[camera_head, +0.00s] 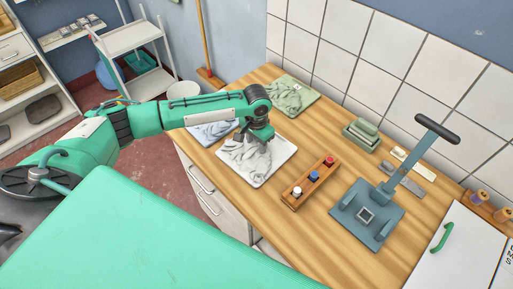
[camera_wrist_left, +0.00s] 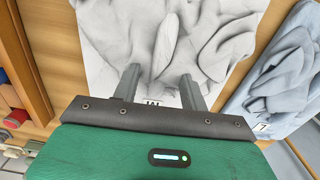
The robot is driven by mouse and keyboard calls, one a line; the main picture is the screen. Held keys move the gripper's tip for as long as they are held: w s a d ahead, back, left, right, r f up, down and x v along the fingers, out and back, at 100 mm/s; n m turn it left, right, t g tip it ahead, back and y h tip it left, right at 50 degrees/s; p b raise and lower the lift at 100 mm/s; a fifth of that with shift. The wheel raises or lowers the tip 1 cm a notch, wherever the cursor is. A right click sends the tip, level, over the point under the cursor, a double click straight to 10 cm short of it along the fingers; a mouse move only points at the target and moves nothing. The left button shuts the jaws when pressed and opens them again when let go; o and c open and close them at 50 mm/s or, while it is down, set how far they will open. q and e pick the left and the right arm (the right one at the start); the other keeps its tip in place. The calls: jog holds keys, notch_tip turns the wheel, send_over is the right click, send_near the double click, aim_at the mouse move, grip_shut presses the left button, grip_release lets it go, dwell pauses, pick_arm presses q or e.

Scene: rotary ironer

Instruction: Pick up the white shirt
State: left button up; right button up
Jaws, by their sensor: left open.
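The white shirt (camera_head: 246,162) lies crumpled on a pale square mat or tray (camera_head: 258,176) on the wooden counter. In the left wrist view, the two fingers of my left gripper (camera_wrist_left: 158,85) are apart and point at the grey-white folds of the shirt (camera_wrist_left: 165,45). No cloth is visibly pinched between them. Whether the fingertips touch the cloth I cannot tell. My right gripper does not show in either view.
A blue cloth (camera_head: 212,130) lies left of the shirt, and a green cloth (camera_head: 288,95) lies behind it. A wooden holder with coloured knobs (camera_head: 312,182) and a blue-grey press with an upright handle (camera_head: 372,215) stand to the right. Tiled wall (camera_head: 345,65) bounds the counter.

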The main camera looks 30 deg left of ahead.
pick_arm(q)
jog(key=shift+f, duration=0.2)
grip_shut()
jog(key=shift+r, duration=0.15)
